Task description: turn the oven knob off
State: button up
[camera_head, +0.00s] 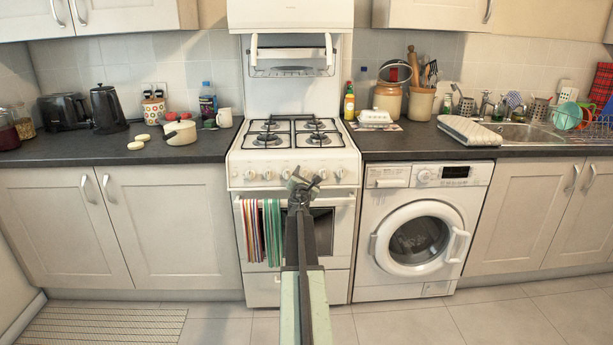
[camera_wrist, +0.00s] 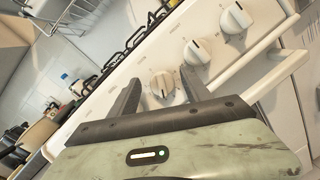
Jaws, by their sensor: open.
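The white cooker (camera_head: 236,160) stands in the middle of the head view, with a row of round knobs (camera_head: 267,175) along its front panel. My gripper (camera_head: 302,182) is in front of the right part of that row and hides some of the panel. In the wrist view my gripper (camera_wrist: 159,76) is open, its two dark fingers apart. A cream knob (camera_wrist: 162,85) shows between the fingers; I cannot tell if they touch it. Two more white knobs, a middle one (camera_wrist: 197,52) and a farther one (camera_wrist: 235,18), lie up and right, with dark pointer marks. Which knob is the oven's is unclear.
The oven door handle (camera_wrist: 262,80) runs just below the knobs. Striped towels (camera_head: 260,232) hang at the door's left. A washing machine (camera_head: 423,230) stands to the right. Black pan supports (camera_head: 293,131) top the hob.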

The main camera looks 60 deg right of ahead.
grip_shut()
jog(key=shift+d, duration=0.15)
jog(key=shift+w+a, duration=0.1)
jog(key=shift+a, duration=0.1)
dwell(1.1)
grip_release()
jog(key=v, duration=0.7)
jog(key=shift+s+a, duration=0.25)
jog(key=shift+a, duration=0.1)
